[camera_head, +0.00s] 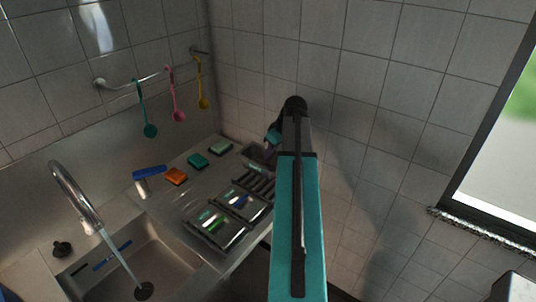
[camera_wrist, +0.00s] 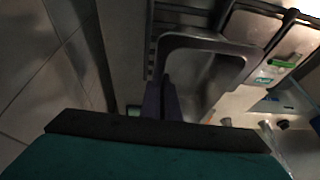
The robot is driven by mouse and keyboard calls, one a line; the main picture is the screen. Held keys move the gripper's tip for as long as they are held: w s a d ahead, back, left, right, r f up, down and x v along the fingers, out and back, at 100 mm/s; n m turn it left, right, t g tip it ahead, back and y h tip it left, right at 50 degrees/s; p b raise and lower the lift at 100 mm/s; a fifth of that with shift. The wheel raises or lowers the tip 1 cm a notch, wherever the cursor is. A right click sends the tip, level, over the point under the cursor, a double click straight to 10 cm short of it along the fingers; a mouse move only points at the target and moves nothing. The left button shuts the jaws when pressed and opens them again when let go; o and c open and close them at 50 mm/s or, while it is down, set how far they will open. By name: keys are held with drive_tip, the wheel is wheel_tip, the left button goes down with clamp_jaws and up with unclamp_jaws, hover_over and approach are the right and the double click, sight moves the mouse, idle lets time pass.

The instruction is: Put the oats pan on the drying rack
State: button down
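A grey metal pan (camera_head: 259,157) with a small greenish label is at the back end of the dark slatted drying rack (camera_head: 259,182). Its label is too small to read, so I cannot tell if it is the oats pan. In the wrist view the same-looking pan (camera_wrist: 205,42) is close up, with its hollow inside showing. My gripper (camera_wrist: 163,101) has its two dark fingers close together at the pan's left wall and appears shut on it. In the head view my gripper (camera_head: 273,140) is partly hidden by my arm. Whether the pan touches the rack is unclear.
Two more labelled pans (camera_head: 217,229) (camera_head: 242,202) lie in front on the counter side. Sponges, one orange (camera_head: 175,176), and a blue-handled tool (camera_head: 149,172) lie to the left. A sink (camera_head: 150,265) has its tap running. Tiled walls stand close behind and right.

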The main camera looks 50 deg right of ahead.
drive_tip(key=shift+f+b, duration=2.05)
drive_tip(key=shift+f, duration=1.85)
drive_tip(key=c, duration=2.5)
unclamp_jaws()
drive_tip(key=o, duration=0.6)
drive_tip(key=shift+c, duration=0.2)
drive_tip(key=shift+b+v, duration=1.65)
drive_tip(key=shift+v, duration=5.25)
